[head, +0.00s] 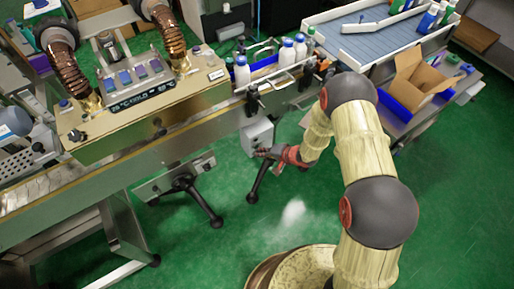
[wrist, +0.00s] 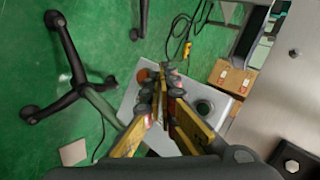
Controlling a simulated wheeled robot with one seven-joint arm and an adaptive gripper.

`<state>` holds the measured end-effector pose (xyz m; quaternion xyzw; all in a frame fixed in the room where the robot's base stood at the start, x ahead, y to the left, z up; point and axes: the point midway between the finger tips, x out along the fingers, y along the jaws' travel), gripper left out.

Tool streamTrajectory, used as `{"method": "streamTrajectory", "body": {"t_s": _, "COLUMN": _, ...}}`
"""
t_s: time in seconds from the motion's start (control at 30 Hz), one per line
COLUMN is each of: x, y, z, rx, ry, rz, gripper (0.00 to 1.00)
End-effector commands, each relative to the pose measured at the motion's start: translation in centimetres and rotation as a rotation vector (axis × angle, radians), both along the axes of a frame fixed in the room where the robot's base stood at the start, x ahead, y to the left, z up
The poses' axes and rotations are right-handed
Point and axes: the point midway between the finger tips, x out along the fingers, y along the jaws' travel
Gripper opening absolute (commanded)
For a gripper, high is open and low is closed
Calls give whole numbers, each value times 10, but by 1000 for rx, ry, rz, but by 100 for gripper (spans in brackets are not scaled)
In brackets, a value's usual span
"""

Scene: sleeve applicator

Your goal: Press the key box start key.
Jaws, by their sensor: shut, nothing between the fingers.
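A small grey box (head: 257,138), which looks like the key box, is mounted under the conveyor edge, mid-picture in the head view. In the wrist view its pale face (wrist: 222,104) fills the area behind my fingers, with a dark round key or knob (wrist: 204,107) just right of them. No label is readable, and my fingers hide part of the face. My gripper (head: 261,153) is shut and empty, close in front of the box's lower part in the head view. Its fingertips show together in the wrist view (wrist: 164,72); whether they touch the box I cannot tell.
A machine panel (head: 142,90) with coloured buttons and a display is at left. White bottles (head: 242,72) stand on the conveyor. Black stand legs (head: 262,180) are close beside my gripper. An open carton (head: 417,80) is at right. Green floor (head: 200,255) is open below.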

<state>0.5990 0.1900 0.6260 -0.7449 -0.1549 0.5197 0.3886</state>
Motion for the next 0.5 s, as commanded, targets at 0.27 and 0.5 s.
{"method": "streamTrajectory", "body": {"t_s": 0.27, "x": 2, "y": 2, "z": 0, "rx": 0, "ry": 0, "rz": 0, "gripper": 0}}
{"method": "streamTrajectory", "body": {"t_s": 0.5, "x": 4, "y": 3, "z": 0, "rx": 0, "ry": 1, "rz": -1, "gripper": 0}}
